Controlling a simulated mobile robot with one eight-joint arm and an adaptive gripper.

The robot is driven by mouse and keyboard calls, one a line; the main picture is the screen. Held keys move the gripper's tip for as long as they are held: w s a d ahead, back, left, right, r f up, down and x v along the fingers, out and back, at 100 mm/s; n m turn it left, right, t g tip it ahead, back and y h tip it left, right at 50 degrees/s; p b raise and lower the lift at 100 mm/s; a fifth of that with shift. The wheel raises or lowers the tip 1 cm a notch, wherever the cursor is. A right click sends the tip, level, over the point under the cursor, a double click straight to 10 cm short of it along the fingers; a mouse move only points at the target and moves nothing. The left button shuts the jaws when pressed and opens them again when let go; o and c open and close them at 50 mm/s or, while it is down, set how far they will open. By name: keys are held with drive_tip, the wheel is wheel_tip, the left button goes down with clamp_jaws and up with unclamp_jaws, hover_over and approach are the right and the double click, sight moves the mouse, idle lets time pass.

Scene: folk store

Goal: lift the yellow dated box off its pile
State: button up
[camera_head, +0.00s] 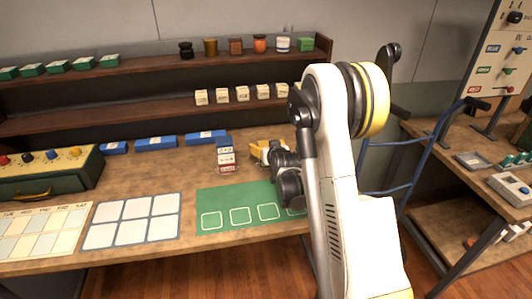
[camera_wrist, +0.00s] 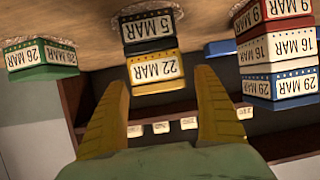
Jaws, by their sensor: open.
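The yellow dated box (camera_wrist: 157,72), marked 22 MAR, appears upside down in the wrist view. It sits on a black dated box (camera_wrist: 150,30) marked 5 MAR, the two forming one pile. My gripper (camera_wrist: 160,82) is open and empty, its two yellow fingers apart on either side of the yellow box's line, with the box between and just beyond the tips. I cannot tell whether they touch it. In the head view my gripper (camera_head: 264,152) is at the pile's spot over the table, and the arm hides most of it.
Beside it stands a pile with a blue box (camera_wrist: 280,85) on top, a white one (camera_wrist: 277,48) and a red one (camera_wrist: 270,10). A green box (camera_wrist: 40,55) stands on the other side. A green mat (camera_head: 235,200) lies in front. Shelves (camera_head: 150,115) stand behind.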

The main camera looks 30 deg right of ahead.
drive_tip(key=shift+w, duration=0.2)
drive_tip(key=c, duration=1.3)
drive_tip(key=shift+c, duration=0.2)
